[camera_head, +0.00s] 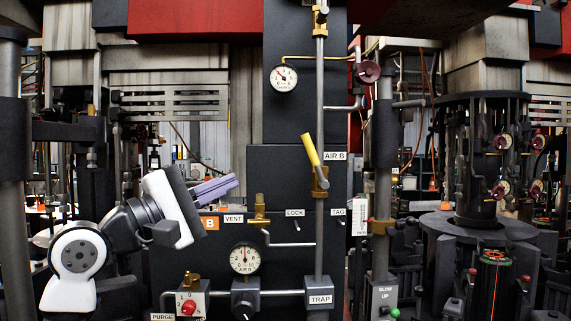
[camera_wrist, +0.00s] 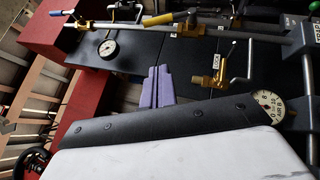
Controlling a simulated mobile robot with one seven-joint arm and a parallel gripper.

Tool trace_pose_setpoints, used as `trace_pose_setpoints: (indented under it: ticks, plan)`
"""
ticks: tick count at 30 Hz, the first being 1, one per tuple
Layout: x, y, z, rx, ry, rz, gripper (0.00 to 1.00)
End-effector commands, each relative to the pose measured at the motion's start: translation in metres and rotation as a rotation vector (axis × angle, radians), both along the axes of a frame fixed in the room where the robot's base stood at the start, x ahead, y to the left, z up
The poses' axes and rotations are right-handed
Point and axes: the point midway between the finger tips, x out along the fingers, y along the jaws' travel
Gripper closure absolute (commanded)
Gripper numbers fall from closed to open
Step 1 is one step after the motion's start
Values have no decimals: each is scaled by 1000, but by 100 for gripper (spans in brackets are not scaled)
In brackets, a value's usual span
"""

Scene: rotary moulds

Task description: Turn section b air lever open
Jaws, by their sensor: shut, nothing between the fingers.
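The section B air lever is a yellow handle (camera_head: 310,150) on a brass valve (camera_head: 320,183) in a vertical grey pipe, beside the "AIR B" label (camera_head: 335,156). The handle points up and tilts slightly left, at a small angle to the pipe. In the wrist view the picture is turned, and the yellow handle (camera_wrist: 158,19) lies near the top edge. My gripper (camera_head: 236,182) has lavender fingers, shut and empty, left of and below the handle and clear of it. The gripper also shows in the wrist view (camera_wrist: 157,69), pointing toward the panel.
A brass vent valve (camera_head: 259,213) with a bent grey pipe stands between my gripper and the air pipe. An AIR B gauge (camera_head: 245,258) sits below it, another gauge (camera_head: 284,78) above. A red round handle (camera_head: 369,70) is at upper right. The dark panel left of the lever is mostly clear.

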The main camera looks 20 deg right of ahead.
Motion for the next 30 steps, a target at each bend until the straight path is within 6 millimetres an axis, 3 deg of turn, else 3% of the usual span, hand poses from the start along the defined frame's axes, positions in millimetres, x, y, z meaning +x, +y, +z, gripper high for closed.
trace_pose_setpoints:
  ticks: [5,17,24,30]
  plan:
    - [6,-15,7,6,-7,4,100]
    - [32,-89,35,3,-3,1,100]
    - [18,-116,44,4,-6,2,100]
    - [15,-123,45,3,-4,4,100]
